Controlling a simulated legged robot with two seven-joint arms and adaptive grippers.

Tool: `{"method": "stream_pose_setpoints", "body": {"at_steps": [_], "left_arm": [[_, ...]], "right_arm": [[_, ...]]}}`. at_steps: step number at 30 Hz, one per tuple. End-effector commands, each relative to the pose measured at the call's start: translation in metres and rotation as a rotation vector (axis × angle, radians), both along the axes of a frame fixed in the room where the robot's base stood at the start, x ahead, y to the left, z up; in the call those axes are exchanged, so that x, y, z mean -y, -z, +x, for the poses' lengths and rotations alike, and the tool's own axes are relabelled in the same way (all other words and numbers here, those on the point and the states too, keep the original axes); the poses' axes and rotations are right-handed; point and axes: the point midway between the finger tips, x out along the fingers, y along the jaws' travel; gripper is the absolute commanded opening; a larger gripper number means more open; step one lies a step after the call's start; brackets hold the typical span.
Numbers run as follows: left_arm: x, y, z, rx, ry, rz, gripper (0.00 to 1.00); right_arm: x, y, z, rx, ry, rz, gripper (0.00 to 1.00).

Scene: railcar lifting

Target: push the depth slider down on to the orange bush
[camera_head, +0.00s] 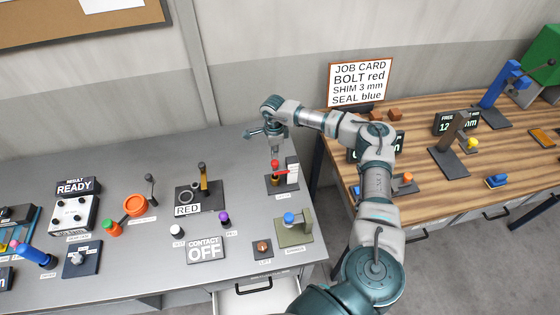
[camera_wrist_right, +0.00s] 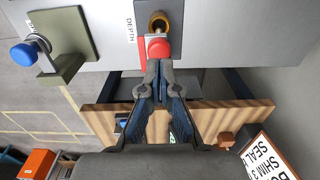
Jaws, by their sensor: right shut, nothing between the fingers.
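The depth slider has a red knob (camera_head: 275,163) on a red arm beside a white upright scale (camera_head: 292,168). The orange bush (camera_head: 275,181) stands below the slider on a dark base plate. In the right wrist view the red knob (camera_wrist_right: 158,48) is in front of the fingertips, and the orange bush (camera_wrist_right: 158,20) shows beyond it. My right gripper (camera_head: 276,150) points down just above the knob, shut and empty. Its fingertips (camera_wrist_right: 158,66) overlap the knob's near edge in that view; I cannot tell whether they touch. My left gripper is not in view.
A green stand with a blue knob (camera_head: 290,218) is near the bench's front edge. The RED fixture (camera_head: 203,190) stands left of the slider. The wooden bench (camera_head: 420,190) is to the right, partly behind my right arm. Grey bench (camera_head: 235,150) is clear behind the fixtures.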

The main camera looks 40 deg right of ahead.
Motion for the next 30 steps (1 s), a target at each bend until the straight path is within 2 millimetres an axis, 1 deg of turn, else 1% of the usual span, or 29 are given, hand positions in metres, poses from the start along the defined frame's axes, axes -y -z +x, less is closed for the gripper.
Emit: {"method": "stream_pose_setpoints", "body": {"at_steps": [1,6,15,18,30], "left_arm": [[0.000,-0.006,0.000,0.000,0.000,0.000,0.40],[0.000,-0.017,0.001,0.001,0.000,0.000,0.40],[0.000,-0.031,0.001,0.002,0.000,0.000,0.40],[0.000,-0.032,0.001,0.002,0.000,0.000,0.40],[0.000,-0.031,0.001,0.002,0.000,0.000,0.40]], "right_arm": [[0.000,-0.007,0.000,0.000,0.000,0.000,0.00],[0.000,-0.022,0.000,-0.001,0.000,0.000,0.00],[0.000,-0.047,0.000,0.000,0.000,0.000,0.00],[0.000,-0.051,0.000,0.000,0.000,-0.001,0.00],[0.000,-0.050,0.000,0.000,0.000,-0.001,0.00]]}}
